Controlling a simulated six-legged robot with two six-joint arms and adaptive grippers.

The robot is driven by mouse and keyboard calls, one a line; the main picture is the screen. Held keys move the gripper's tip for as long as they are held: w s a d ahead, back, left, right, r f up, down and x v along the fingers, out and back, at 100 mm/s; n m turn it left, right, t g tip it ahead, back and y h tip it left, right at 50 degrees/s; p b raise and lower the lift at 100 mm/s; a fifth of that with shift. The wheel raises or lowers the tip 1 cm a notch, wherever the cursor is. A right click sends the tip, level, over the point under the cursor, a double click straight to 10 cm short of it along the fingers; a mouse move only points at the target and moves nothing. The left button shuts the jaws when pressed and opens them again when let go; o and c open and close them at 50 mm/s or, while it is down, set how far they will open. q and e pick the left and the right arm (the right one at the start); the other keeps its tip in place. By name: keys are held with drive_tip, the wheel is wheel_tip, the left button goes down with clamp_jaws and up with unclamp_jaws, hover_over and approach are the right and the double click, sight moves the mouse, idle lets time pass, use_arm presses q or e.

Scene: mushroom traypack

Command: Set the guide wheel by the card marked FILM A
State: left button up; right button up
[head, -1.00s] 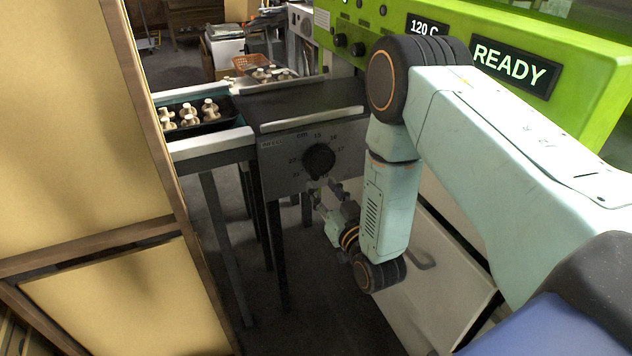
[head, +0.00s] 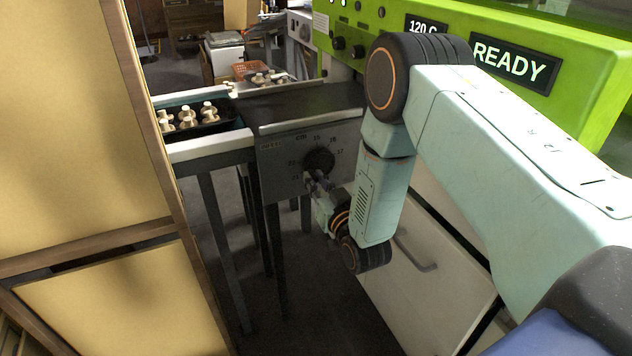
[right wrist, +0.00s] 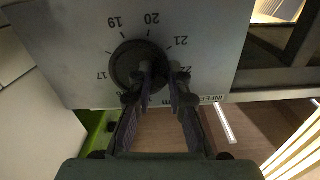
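The guide wheel, a round black knob (head: 319,160), sits on a grey panel (head: 275,178) below the dark infeed plate. Numbers ring it, too small to read surely in the head view. In the right wrist view the knob (right wrist: 124,62) appears upside down, with 17, 19, 20, 21 and 22 legible around it; its pointer cannot be made out. My right gripper (head: 315,180) is at the knob's lower edge. In the right wrist view its fingers (right wrist: 163,76) are apart, one in front of the knob, the other beside it. Contact cannot be told. No card marked FILM A is visible. My left gripper is out of view.
A black tray of mushrooms (head: 231,126) lies on the conveyor left of the panel. A green machine (head: 392,35) with a READY display (head: 515,66) stands behind my right arm. A tan wood-framed board (head: 75,120) fills the left side. Table legs stand below.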

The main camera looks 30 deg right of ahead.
clamp_jaws()
drive_tip(key=shift+n, duration=0.4)
drive_tip(key=shift+s+d+f+n+p, duration=0.1)
drive_tip(key=shift+d+f+n+p, duration=0.4)
drive_tip(key=shift+n+p, duration=1.7)
drive_tip(key=shift+w+d+f+n+p, duration=0.1)
drive_tip(key=shift+d+n+p, duration=0.75)
drive_tip(key=shift+n, duration=2.5)
drive_tip(key=shift+s+d+f+n+p, duration=0.1)
drive_tip(key=shift+d+f+n+p, duration=0.3)
drive_tip(key=shift+n+p, duration=1.85)
drive_tip(key=shift+d+r+n+b, duration=0.2)
drive_tip(key=shift+n+b, duration=0.3)
drive_tip(key=shift+n, duration=0.2)
